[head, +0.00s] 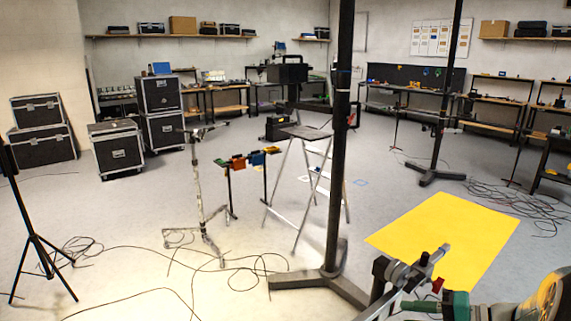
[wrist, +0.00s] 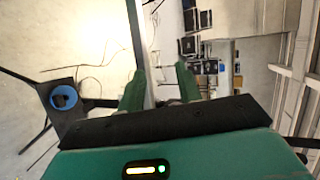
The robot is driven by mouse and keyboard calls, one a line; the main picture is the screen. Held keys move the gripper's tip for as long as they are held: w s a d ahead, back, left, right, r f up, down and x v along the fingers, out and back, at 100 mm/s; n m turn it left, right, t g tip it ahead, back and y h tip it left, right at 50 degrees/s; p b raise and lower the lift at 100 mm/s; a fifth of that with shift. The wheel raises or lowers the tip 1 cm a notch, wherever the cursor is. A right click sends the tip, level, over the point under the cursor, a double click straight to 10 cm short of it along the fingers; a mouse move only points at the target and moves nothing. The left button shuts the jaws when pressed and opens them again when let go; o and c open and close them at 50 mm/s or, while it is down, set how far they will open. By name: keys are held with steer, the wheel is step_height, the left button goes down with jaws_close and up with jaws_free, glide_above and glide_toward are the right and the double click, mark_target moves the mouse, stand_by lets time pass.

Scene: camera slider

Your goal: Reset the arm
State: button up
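My gripper (wrist: 160,72) shows in the wrist view with two green fingers standing apart. The gap between them is empty, and the floor and far room show through it. The wrist view is turned sideways relative to the room. In the head view, green, grey and dark parts with red bits show at the lower right; I cannot clearly make out the fingertips there. No object is held.
A black stand (head: 337,150) rises close in front, its feet on the floor. A yellow mat (head: 445,238) lies right of it. A stepladder (head: 306,175), a tripod (head: 38,235) and loose cables (head: 140,250) occupy the floor. A blue ring (wrist: 64,97) shows at left in the wrist view.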

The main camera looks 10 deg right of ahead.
steer(key=s+a+r+n+g+h, duration=0.1)
steer(key=s+a+r+n+h, duration=0.2)
steer(key=a, duration=0.5)
steer(key=s+a+r+n+g+h, duration=0.2)
steer(key=s+a+r+n+h, duration=0.1)
steer(key=s+a+n+h, duration=0.2)
steer(key=s+a+h, duration=0.2)
steer(key=a+h, duration=0.1)
steer(key=a, duration=0.1)
steer(key=shift+s+a+r, duration=0.15)
steer(key=shift+s+a, duration=0.1)
steer(key=shift+s, duration=0.1)
